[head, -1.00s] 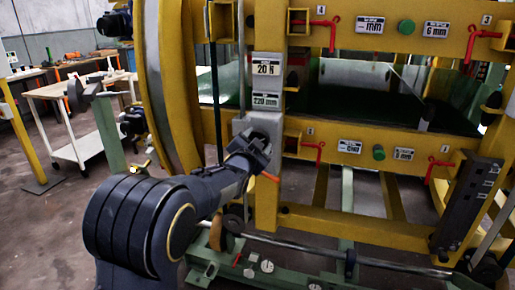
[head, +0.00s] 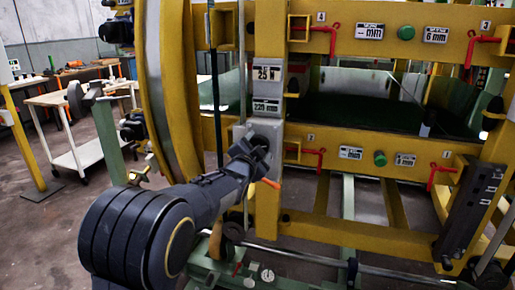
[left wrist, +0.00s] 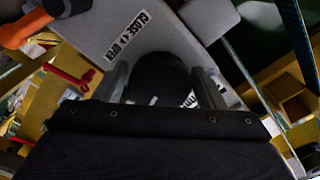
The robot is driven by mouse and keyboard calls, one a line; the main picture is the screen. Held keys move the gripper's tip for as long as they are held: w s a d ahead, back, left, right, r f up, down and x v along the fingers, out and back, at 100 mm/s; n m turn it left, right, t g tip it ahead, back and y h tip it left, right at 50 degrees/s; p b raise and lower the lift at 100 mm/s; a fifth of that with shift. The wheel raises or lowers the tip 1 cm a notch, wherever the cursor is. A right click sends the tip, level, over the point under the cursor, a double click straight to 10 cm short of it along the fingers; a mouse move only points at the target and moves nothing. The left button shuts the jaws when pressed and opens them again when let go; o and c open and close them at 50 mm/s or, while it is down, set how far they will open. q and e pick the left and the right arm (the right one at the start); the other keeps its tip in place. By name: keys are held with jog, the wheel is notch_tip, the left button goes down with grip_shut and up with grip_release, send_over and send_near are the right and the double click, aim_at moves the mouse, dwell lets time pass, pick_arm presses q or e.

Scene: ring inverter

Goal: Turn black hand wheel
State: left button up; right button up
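The black hand wheel (left wrist: 160,78) sits on a grey box with a "CLOSE / OPEN" label (left wrist: 128,35) in the left wrist view. My left gripper (left wrist: 163,85) has one finger on each side of the wheel, and the fingers appear to touch its sides. In the head view my left gripper (head: 252,152) is at the grey box (head: 268,128) on the yellow frame's post and hides most of the wheel. The lower part of the wheel is hidden by the gripper body in the wrist view. My right gripper is not in view.
An orange-tipped lever (head: 270,183) sticks out just beside the gripper; it also shows in the wrist view (left wrist: 25,22). Red levers (head: 313,154) and green buttons (head: 380,159) line the yellow beams. A white cart (head: 75,125) stands at left on open floor.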

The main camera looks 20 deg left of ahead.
pick_arm(q)
jog(key=shift+o, duration=1.3)
jog(key=s, duration=0.8)
jog(key=shift+w+a, duration=0.1)
jog(key=shift+a, duration=0.05)
